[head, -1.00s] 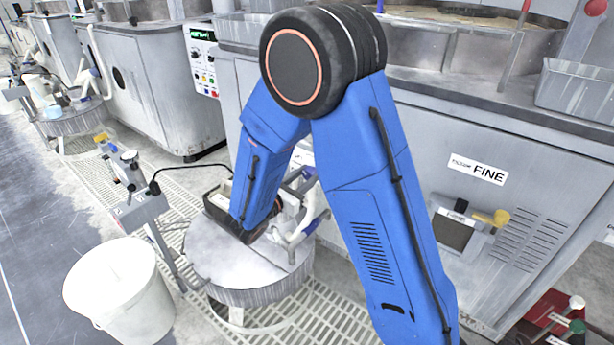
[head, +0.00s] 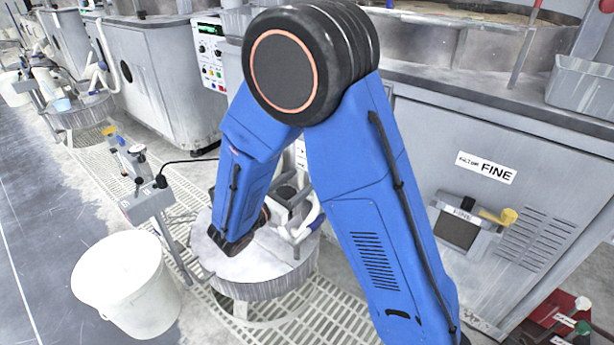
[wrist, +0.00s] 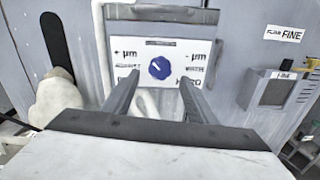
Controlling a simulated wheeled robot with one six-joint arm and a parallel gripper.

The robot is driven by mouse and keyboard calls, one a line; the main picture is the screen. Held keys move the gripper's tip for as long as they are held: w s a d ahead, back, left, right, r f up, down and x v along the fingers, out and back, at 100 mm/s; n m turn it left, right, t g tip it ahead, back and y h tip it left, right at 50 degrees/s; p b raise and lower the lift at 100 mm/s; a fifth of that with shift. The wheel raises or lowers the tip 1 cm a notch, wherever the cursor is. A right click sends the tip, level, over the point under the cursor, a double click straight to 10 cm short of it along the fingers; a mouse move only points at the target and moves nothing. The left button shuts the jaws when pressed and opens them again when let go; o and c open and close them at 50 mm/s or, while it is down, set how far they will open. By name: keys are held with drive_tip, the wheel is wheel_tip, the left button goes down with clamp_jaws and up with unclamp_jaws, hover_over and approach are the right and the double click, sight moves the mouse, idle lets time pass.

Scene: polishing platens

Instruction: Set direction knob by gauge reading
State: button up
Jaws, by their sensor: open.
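In the wrist view, a blue direction knob (wrist: 159,68) with a white pointer mark sits on a white panel (wrist: 134,57) marked "+ µm" on the left and "- µm" on the right. The pointer tilts toward the upper left. My gripper (wrist: 157,92) is open, its two fingers on either side of the knob in the picture and apart from it; how far short they stop is hard to tell. In the head view my blue arm hides the knob, and the gripper itself is not clear. No gauge reading is legible.
A round grey platen (head: 260,285) stands below my arm. A white bucket (head: 125,285) and a grey post with a small fixture (head: 148,200) stand to its left. A machine's control panel (head: 211,60) shows behind.

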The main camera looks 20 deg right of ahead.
drive_tip(key=v, duration=1)
drive_tip(key=shift+a, duration=0.2)
drive_tip(key=shift+s, duration=0.1)
drive_tip(key=shift+d, duration=0.1)
drive_tip(key=s+d+r+m+g+y, duration=0.2)
drive_tip(key=s+d+m+g, duration=0.35)
drive_tip(key=d, duration=0.45)
drive_tip(key=s+d+r+m+g+y, duration=0.25)
drive_tip(key=s+d+m+g, duration=0.3)
drive_tip(key=d, duration=0.45)
drive_tip(key=s+r+m+t+y, duration=0.4)
drive_tip(key=s+m+t+y, duration=0.1)
drive_tip(key=s+m+y, duration=0.5)
drive_tip(key=shift+s+d+r+m, duration=0.2)
drive_tip(key=shift+s+d+m, duration=0.15)
drive_tip(key=shift+s+m, duration=1.05)
drive_tip(key=shift+w, duration=0.2)
drive_tip(key=shift+c, duration=0.6)
